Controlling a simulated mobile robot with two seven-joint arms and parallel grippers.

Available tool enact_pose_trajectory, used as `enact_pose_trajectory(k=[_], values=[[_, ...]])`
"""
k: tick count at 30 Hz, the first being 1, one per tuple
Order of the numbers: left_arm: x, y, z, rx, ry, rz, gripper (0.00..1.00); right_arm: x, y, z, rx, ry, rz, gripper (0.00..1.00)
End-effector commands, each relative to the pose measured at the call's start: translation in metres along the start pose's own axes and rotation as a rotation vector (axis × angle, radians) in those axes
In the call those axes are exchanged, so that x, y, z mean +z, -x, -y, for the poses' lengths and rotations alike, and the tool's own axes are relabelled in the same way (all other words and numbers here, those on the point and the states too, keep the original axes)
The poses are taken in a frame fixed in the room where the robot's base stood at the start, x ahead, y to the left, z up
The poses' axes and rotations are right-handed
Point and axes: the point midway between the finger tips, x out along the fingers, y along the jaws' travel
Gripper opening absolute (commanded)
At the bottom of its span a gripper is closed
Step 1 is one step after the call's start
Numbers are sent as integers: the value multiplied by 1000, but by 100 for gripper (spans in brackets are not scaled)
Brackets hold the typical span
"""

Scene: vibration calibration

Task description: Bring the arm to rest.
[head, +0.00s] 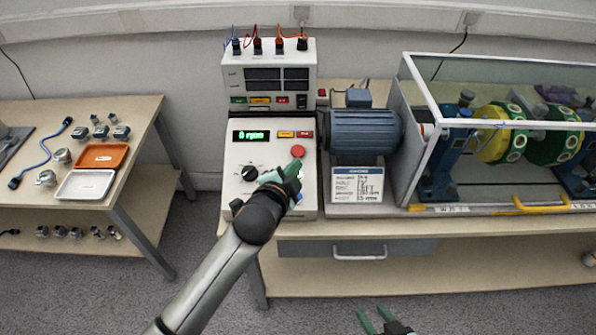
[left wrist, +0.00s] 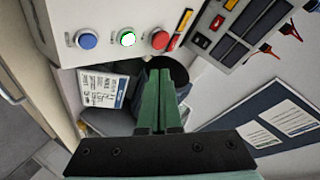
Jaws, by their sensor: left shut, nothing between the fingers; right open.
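My left arm reaches up from the bottom of the head view. Its left gripper (head: 291,170) is over the front of the white control box (head: 241,157), just below the red button (head: 298,151). Its green fingers are shut with nothing between them; they also show in the left wrist view (left wrist: 160,76). Whether the fingertips touch the panel I cannot tell. The left wrist view shows a blue button (left wrist: 86,40), a lit green button (left wrist: 127,39) and the red button (left wrist: 160,40). My right gripper (head: 375,315) is open and empty at the bottom edge of the head view.
The box display (head: 251,136) reads 0 rpm; a black knob (head: 250,173) is below it. A blue motor (head: 366,132) and a clear guarded rig (head: 500,140) stand to the right. A side table (head: 45,118) with trays and sensors is at left. Floor lies between the tables.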

Motion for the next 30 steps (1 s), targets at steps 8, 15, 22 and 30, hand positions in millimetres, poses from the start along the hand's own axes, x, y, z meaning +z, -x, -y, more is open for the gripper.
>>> enact_pose_trajectory(k=[8,15,22,30], values=[[0,0,0,1,0,0,0,1,0,0,0,0,1,50],[0,0,0,1,0,0,0,1,0,0,0,0,1,50],[12,4,-14,21,52,12,0,1,0,0,0,0,2,50],[103,61,-105,126,474,127,0,1,0,0,0,0,2,50]])
